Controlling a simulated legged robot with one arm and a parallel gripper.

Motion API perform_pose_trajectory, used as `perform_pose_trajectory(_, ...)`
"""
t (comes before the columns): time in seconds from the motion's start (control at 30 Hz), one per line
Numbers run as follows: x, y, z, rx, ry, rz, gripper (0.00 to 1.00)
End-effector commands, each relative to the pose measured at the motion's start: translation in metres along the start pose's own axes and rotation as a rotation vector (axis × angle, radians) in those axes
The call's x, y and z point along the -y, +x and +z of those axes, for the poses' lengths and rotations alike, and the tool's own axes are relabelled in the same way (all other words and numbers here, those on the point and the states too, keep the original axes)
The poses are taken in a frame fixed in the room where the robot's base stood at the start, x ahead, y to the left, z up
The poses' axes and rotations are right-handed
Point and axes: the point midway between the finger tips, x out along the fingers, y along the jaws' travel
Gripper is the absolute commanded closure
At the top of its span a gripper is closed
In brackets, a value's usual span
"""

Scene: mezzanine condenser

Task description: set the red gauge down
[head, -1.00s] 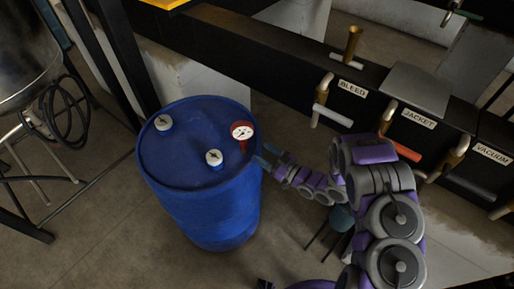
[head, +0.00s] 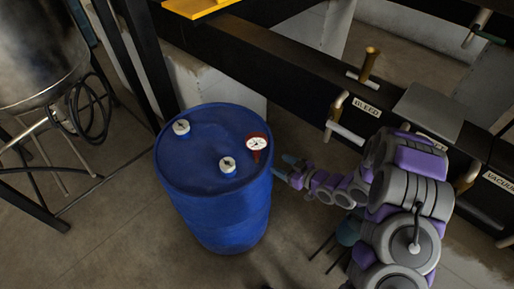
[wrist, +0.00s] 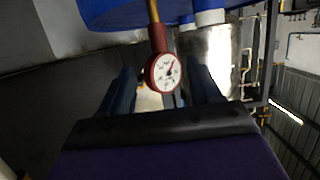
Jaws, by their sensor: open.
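The red gauge (head: 257,144) has a white round dial and is on top of the blue drum (head: 215,205), near its right edge. In the wrist view the gauge (wrist: 165,71) shows between my fingers, its brass stem running toward the drum (wrist: 120,14), which appears upside down at the top. My gripper (head: 285,166) is just right of the drum's rim in the head view, apart from the gauge. In the wrist view my gripper (wrist: 160,75) is open, with a finger on each side of the gauge. The stem's foot is out of view.
Two white caps (head: 181,127) (head: 228,164) are on the drum top. A dark beam with labelled valves, including BLEED (head: 367,107), runs behind my arm. A steel tank (head: 35,60) on a stand is at the left. Open floor lies left of the drum.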

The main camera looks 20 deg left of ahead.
Motion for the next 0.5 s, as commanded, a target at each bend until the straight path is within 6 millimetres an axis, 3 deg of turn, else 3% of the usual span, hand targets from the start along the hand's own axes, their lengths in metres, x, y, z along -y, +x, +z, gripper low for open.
perform_pose_trajectory(0.5,0.0,0.076,0.0,-0.003,-0.002,-0.001,0.37)
